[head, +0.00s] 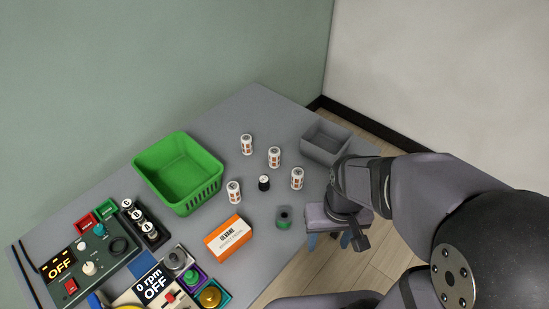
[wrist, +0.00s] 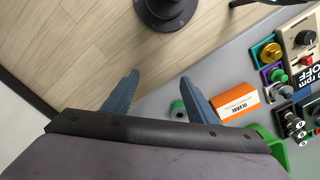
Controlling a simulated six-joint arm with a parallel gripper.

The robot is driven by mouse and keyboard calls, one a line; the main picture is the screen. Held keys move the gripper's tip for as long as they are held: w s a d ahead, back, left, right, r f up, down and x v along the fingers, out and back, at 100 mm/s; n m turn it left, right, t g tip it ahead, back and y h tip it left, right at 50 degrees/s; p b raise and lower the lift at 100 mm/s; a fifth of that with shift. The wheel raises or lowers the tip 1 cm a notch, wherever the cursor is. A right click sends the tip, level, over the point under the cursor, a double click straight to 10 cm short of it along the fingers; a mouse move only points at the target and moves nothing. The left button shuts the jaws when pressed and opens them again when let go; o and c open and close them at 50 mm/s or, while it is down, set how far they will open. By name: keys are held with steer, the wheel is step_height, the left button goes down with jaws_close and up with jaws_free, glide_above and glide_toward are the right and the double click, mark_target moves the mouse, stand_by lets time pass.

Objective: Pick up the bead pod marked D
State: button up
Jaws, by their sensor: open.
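A small black pod (head: 264,183) with a pale marked top stands alone among white canisters in the middle of the table. Its letter is too small to read. More black pods with white lettered tops stand in a dark rack (head: 151,240) at the left; I cannot make out a D for certain. The rack also shows at the right edge of the wrist view (wrist: 291,129). My gripper (head: 328,242) is open and empty at the table's near right edge, right of the lone pod and apart from it. In the wrist view its fingers (wrist: 159,78) are spread over the floor and table edge.
Several white canisters (head: 274,157) surround the lone pod. A green basket (head: 211,186), a grey bin (head: 326,143), an orange box (head: 229,239) and a green spool (head: 284,218) stand around. Control panels (head: 100,254) fill the left and near end.

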steer(key=w+a+f+t+b, duration=0.1)
steer(key=w+a+f+t, duration=0.15)
steer(key=w, duration=0.65)
steer(key=w+a+f+t, duration=0.1)
steer(key=w+f+t, duration=0.3)
steer(key=w, duration=0.6)
steer(key=n+t+y+b, duration=0.1)
steer(key=t+b, duration=0.1)
steer(key=t, duration=0.5)
glide_toward(275, 151)
steer(key=shift+w+d+f, duration=0.25)
steer(key=shift+w+d, duration=0.1)
steer(key=shift+w, duration=0.2)
steer(key=shift+p+x, duration=0.55)
steer(key=shift+x, duration=0.5)
steer(key=shift+w, duration=0.1)
steer(key=shift+a+p+x, duration=0.2)
steer(key=shift+p+x, duration=0.3)
steer(key=shift+x, duration=0.75)
steer(key=shift+a+p+x, duration=0.25)
steer(key=shift+p+x, duration=0.25)
steer(key=shift+x, duration=0.75)
steer(key=c, duration=1.2)
